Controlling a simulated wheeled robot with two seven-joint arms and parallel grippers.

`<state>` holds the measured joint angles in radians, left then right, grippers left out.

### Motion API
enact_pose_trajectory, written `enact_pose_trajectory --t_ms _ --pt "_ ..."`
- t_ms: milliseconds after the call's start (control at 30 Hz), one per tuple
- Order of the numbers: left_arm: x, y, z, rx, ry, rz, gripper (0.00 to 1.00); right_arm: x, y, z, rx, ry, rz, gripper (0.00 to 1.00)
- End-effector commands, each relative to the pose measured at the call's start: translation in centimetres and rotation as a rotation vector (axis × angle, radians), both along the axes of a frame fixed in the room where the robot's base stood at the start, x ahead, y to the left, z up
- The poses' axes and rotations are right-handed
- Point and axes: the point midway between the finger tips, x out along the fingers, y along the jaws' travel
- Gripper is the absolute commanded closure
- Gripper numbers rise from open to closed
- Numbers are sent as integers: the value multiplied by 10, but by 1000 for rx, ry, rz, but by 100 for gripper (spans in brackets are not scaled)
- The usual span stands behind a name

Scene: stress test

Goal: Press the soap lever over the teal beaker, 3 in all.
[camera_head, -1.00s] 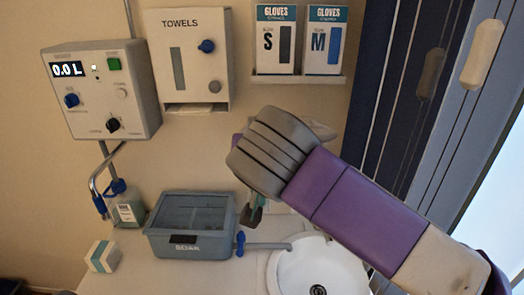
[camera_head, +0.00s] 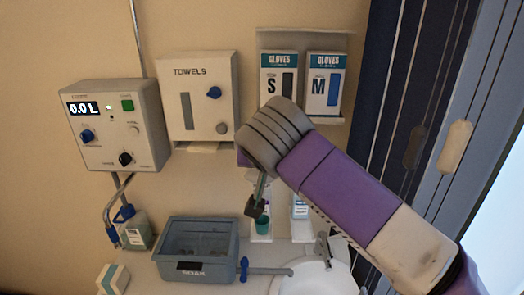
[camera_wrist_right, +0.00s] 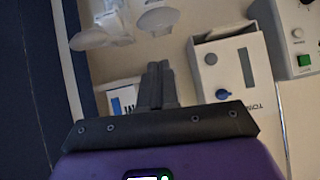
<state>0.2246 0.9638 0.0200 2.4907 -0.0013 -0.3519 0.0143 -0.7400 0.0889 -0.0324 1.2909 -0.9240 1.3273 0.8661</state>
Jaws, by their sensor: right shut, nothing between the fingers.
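The teal beaker (camera_head: 263,226) stands on a small white stand below the wall units in the head view. My right gripper (camera_head: 255,208) is in front of the wall, just above and overlapping the beaker in the picture; whether they touch cannot be told. In the right wrist view its fingers (camera_wrist_right: 158,72) are together and empty. Two pale, rounded fittings show at the top left there, a left one (camera_wrist_right: 95,38) and a right one (camera_wrist_right: 158,18); I cannot tell which, if either, is the soap lever. In the head view my arm hides the wall behind it. My left gripper is not in view.
A towel box (camera_head: 200,130), a control box reading 0.0 L (camera_head: 150,145) and glove boxes (camera_head: 326,85) hang on the wall. A small labelled bottle (camera_head: 300,208) stands right of the beaker.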

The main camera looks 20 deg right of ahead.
Motion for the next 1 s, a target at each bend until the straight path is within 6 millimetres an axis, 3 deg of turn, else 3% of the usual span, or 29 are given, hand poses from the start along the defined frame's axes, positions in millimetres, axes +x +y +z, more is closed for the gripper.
enact_pose_trajectory --t_ms 33,200,633,833,1000 --pt "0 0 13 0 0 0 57 3 -1 11 2 8 -2 100" --pt "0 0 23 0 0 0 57 8 -2 20 7 22 0 100" --pt "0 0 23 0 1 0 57 10 -3 20 7 26 1 100" --pt "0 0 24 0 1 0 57 21 -5 9 6 28 0 100" --pt "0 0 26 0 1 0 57 46 -11 -12 6 30 -2 100"
